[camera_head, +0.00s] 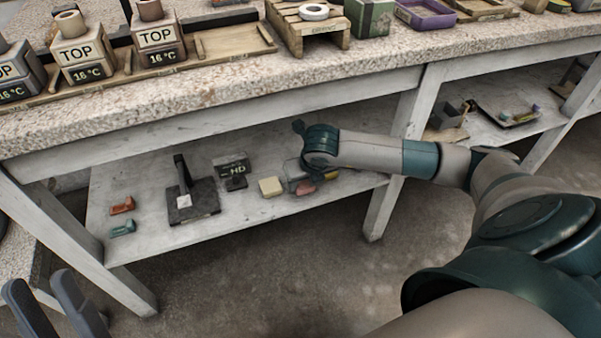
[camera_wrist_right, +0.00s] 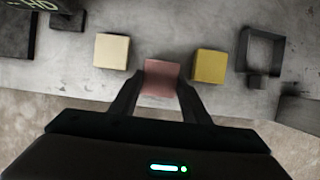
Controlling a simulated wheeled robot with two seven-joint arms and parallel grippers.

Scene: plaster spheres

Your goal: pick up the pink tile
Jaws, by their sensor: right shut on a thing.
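The pink tile (camera_wrist_right: 161,76) is between the two dark fingers of my right gripper (camera_wrist_right: 160,84), which is shut on it in the right wrist view. In the head view a bit of the pink tile (camera_head: 306,187) shows below my right gripper (camera_head: 303,181), over the front of the lower shelf. My wrist hides part of that gripper. Whether the tile still touches the shelf I cannot tell. My left gripper (camera_head: 38,284) is at the bottom left corner of the head view, open and empty, away from the shelf.
A cream block (camera_wrist_right: 112,51) lies left of the pink tile and a yellow block (camera_wrist_right: 209,66) right of it, both close. A grey open box (camera_wrist_right: 261,48) is further right. The workbench top (camera_head: 225,88) overhangs the lower shelf (camera_head: 150,248). A bench leg (camera_head: 381,208) stands right of my gripper.

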